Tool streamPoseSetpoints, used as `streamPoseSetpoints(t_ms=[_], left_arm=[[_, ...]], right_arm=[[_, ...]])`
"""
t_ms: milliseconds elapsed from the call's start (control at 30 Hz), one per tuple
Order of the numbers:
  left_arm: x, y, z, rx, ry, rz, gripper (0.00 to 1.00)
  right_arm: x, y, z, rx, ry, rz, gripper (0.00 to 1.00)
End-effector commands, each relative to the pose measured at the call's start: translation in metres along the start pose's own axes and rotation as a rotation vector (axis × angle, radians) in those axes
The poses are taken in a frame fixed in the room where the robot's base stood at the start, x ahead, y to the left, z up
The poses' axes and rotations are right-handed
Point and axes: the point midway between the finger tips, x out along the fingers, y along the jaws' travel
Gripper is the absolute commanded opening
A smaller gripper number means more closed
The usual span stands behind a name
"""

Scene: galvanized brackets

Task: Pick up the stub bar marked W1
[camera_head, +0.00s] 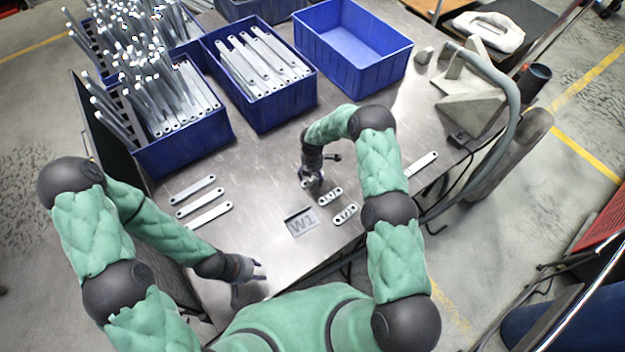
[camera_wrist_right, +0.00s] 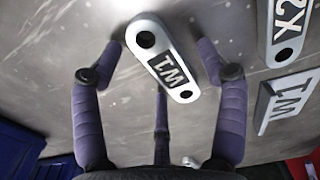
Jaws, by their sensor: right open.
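The stub bar marked W1 (camera_wrist_right: 165,60) is a short grey bar with rounded ends, a hole at each end and a dark label, upside down in the right wrist view. It lies on the metal table between the spread fingers of my right gripper (camera_wrist_right: 160,55); they appear clear of its sides. A stub bar marked X2 (camera_wrist_right: 286,32) lies to the right in the wrist view. My left gripper (camera_head: 260,269) is open and empty near the table's front edge.
A W1 placard (camera_head: 301,222) lies near the front edge. Two labelled stub bars (camera_head: 331,196) (camera_head: 345,214) lie right of my right gripper. Three longer bars (camera_head: 200,199) lie at left. Blue bins (camera_head: 335,75) line the back; grey castings (camera_head: 470,105) stand at right.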

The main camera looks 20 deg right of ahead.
Motion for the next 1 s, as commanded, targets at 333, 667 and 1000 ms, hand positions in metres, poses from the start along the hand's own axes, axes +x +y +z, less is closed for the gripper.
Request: streamPoseSetpoints(t_ms=[333, 667, 1000], left_arm=[[0.0, 0.0, 0.0, 0.0, 0.0, 0.0, 0.4], [0.0, 0.0, 0.0, 0.0, 0.0, 0.0, 0.4], [-0.002, 0.001, 0.0, 0.0, 0.0, 0.0, 0.4]], right_arm=[[-0.001, 0.0, 0.0, 0.0, 0.0, 0.001, 0.29], [-0.001, 0.0, 0.0, 0.0, 0.0, 0.001, 0.09], [-0.019, 0.001, 0.001, 0.0, -0.001, 0.002, 0.09]])
